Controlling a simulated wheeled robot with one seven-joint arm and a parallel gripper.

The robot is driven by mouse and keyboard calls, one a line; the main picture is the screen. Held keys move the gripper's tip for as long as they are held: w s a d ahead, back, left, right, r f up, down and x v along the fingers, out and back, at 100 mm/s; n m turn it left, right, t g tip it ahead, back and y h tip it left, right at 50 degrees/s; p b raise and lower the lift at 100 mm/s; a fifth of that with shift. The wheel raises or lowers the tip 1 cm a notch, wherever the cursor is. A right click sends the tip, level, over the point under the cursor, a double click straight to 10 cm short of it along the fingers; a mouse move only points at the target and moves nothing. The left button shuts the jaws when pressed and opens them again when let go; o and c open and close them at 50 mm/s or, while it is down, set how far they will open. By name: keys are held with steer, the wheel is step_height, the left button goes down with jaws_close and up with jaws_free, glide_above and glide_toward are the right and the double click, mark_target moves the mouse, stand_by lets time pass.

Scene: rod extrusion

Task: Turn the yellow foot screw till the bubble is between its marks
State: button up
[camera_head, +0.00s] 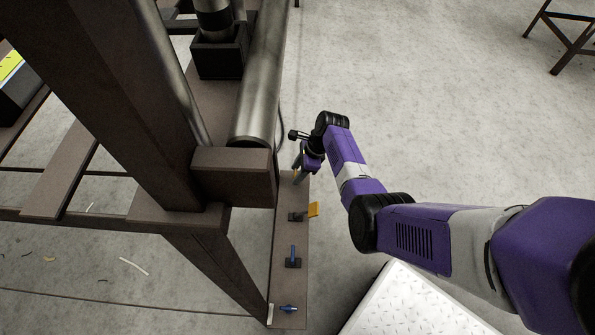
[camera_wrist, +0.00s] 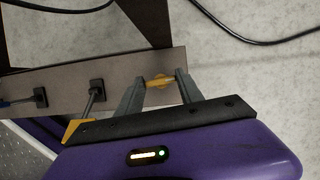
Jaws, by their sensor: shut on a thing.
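The yellow foot screw (camera_wrist: 158,82) is a small wing-shaped piece on the brown plate in the wrist view. My gripper (camera_wrist: 162,78) has its two grey fingers on either side of it, shut on its ends. In the head view my gripper (camera_head: 298,177) points down at the far part of the brown plate, beside the end of a steel tube. The screw is mostly hidden there by my fingers. I cannot make out a bubble or its marks in either view.
The brown plate (camera_head: 288,232) also carries a yellow-orange handled lever (camera_head: 313,209) and two blue-handled ones (camera_head: 293,253) (camera_head: 288,308). The steel tube (camera_head: 264,90) and brown frame post (camera_head: 120,90) stand left.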

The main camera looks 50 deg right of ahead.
steer(key=shift+n, duration=0.5)
steer(key=o, duration=1.4)
steer(key=p+v, duration=0.3)
steer(key=v, duration=0.4)
steer(key=shift+d+r+p, duration=0.2)
steer(key=shift+r+p, duration=0.2)
